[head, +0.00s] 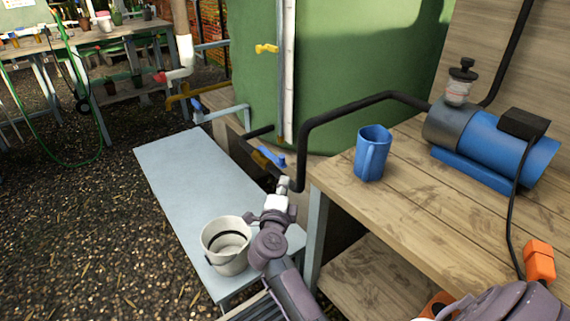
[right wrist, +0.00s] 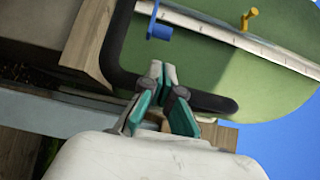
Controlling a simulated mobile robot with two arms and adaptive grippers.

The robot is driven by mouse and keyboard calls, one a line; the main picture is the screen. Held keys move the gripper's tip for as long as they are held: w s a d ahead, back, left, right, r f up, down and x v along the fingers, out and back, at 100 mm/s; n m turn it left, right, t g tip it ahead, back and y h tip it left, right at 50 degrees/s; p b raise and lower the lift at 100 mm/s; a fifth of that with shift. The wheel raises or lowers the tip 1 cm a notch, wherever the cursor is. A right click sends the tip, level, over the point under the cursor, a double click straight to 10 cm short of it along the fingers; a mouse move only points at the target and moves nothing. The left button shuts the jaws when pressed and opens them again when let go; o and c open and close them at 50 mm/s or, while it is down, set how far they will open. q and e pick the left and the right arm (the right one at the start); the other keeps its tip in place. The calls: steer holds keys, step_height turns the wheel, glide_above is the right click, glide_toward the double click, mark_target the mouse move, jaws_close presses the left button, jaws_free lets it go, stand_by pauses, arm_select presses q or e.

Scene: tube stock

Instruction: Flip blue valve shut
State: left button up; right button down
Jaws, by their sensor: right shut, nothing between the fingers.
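The blue valve handle (head: 271,157) sits on a dark pipe with a brass-coloured body, low in front of the green tank (head: 365,70). It lies roughly along the pipe. My right gripper (head: 284,182) is shut and empty just below the handle in the head view, with a small gap between them in the picture. In the right wrist view the shut fingertips (right wrist: 168,72) meet in front of the black pipe (right wrist: 110,62). A blue piece (right wrist: 160,23), likely the valve handle, shows above them. My left gripper is not in view.
A wooden bench (head: 420,200) on the right holds a blue jug (head: 371,155) and a blue pump (head: 490,147). A white bucket (head: 227,250) stands on the low grey table (head: 185,175) beside my right arm. A yellow valve handle (head: 266,48) is higher on the tank.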

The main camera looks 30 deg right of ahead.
steer(key=b+x, duration=0.2)
steer(key=x, duration=0.7)
steer(key=shift+f, duration=0.1)
steer(key=shift+w+d, duration=0.35)
steer(key=shift+w, duration=0.05)
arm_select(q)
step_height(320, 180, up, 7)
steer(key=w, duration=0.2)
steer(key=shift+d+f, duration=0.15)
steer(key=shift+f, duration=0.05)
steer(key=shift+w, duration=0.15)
arm_select(e)
steer(key=shift+a, duration=0.1)
